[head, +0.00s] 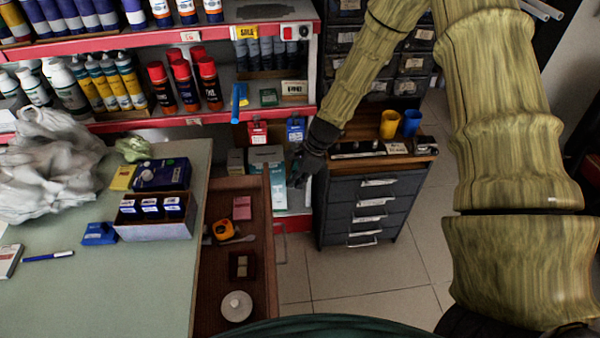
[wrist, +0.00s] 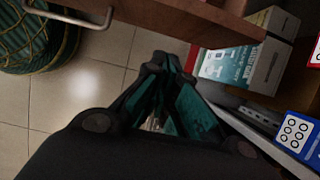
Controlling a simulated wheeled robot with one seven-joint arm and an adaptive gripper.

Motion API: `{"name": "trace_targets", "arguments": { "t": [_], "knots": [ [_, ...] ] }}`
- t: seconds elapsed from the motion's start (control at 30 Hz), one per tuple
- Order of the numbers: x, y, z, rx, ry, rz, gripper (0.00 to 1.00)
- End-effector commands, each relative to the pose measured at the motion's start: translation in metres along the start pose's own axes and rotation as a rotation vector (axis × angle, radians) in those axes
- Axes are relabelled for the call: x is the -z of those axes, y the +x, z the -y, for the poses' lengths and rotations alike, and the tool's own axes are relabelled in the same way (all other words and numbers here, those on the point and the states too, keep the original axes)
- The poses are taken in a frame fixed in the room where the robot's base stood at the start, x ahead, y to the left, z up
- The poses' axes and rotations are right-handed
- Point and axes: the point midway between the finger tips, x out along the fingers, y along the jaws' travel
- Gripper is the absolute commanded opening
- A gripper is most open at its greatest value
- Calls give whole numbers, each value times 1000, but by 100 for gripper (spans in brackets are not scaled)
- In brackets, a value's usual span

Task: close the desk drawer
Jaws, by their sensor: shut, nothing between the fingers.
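The brown desk drawer (head: 270,236) is pulled out from the right side of the green-topped desk (head: 110,275). Inside it lie a pink box, an orange tape measure, a small dark tray and a white round item. In the wrist view, the drawer's wooden front (wrist: 190,18) and metal handle (wrist: 85,20) cross the top. My gripper (head: 295,174) is shut and empty, just right of the far end of the drawer front. In the wrist view its fingers (wrist: 162,72) point towards the drawer's underside; I cannot tell whether they touch it.
A dark drawer cabinet (head: 345,200) stands right of my gripper, with yellow and blue cups on top. Red-edged shelves (head: 190,122) with bottles and boxes stand behind. A white-and-teal box (wrist: 230,66) is close to my fingers. Tiled floor (head: 370,285) is clear right of the drawer.

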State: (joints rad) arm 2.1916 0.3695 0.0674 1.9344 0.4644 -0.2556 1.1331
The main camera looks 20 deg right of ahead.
Motion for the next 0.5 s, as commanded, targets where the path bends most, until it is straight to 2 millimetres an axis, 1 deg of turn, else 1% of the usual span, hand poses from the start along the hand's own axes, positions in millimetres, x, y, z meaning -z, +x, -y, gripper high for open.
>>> {"name": "trace_targets", "arguments": {
  "t": [0.03,0.13,0.2,0.3,0.5],
  "knots": [
    [1,7,0,-1,1,0,0],
    [0,19,0,-1,1,0,0],
    [-12,20,0,0,-3,-1,0],
    [-23,25,0,0,-2,0,0],
    [-34,31,0,1,-1,-1,0]
  ]
}}
